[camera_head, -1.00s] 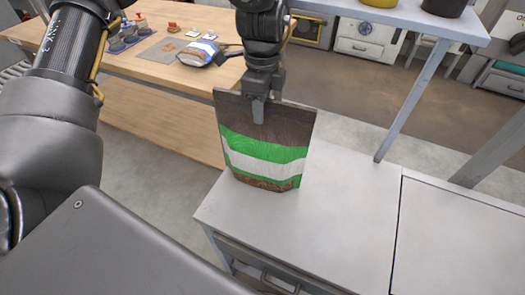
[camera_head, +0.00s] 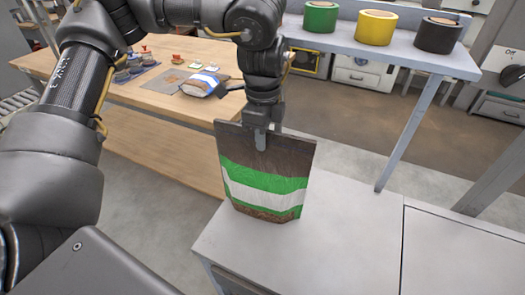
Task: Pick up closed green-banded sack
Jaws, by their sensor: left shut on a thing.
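The brown sack (camera_head: 265,190) with a green and white band hangs upright in the middle of the view, its flat top edge closed. My left gripper (camera_head: 262,138) points down and is shut on the sack's top edge. The sack's bottom is over the near left part of the grey cabinet top; I cannot tell whether it touches the surface. My right gripper is not in view.
A wooden table (camera_head: 70,62) at the back left holds a blue-and-white banded sack (camera_head: 205,84) and small items. A grey shelf (camera_head: 400,52) at the back right carries green (camera_head: 320,17), yellow (camera_head: 375,27) and black (camera_head: 438,35) rolls. The grey cabinet top (camera_head: 350,230) is clear on the right.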

